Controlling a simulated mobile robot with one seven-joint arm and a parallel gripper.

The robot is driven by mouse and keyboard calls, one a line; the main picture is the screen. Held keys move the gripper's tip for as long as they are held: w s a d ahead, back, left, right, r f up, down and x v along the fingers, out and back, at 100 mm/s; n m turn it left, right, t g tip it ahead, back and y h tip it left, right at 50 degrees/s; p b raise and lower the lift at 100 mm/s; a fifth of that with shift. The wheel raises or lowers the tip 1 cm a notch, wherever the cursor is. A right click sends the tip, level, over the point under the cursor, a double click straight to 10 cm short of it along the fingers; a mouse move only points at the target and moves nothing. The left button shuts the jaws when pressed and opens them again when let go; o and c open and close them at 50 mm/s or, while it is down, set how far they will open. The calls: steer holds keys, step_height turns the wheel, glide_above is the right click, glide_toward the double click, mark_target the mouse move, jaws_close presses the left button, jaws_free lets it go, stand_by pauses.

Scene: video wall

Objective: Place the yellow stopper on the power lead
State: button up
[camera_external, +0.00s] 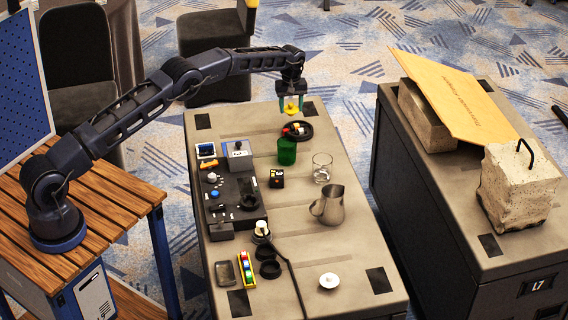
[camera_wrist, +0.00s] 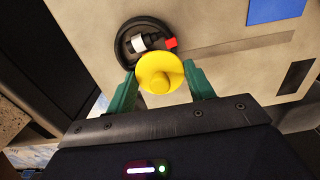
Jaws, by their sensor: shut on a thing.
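The yellow stopper (camera_external: 291,107) is held between the teal fingers of my gripper (camera_external: 291,102), above the far end of the grey table. In the wrist view the stopper (camera_wrist: 160,73) is a round yellow disc with a raised centre, and my gripper (camera_wrist: 159,78) has a finger on each side of it. A thin dark cable, which looks like the power lead (camera_external: 291,270), runs from near a white-topped piece (camera_external: 261,229) towards the table's near edge. The cable is out of the wrist view.
A round black dish (camera_external: 306,134) with small red and white items lies below my gripper. A green cup (camera_external: 287,152), a glass (camera_external: 322,168), a metal jug (camera_external: 329,206) and a black control box (camera_external: 235,197) stand nearer. A white disc (camera_external: 329,281) lies near the front.

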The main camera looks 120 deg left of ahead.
mark_target(291, 105)
steer(key=shift+f, duration=2.85)
steer(key=o, duration=0.9)
steer(key=shift+f, duration=0.15)
steer(key=shift+o, duration=0.2)
step_height(291, 105, up, 12)
steer(key=shift+r, duration=0.2)
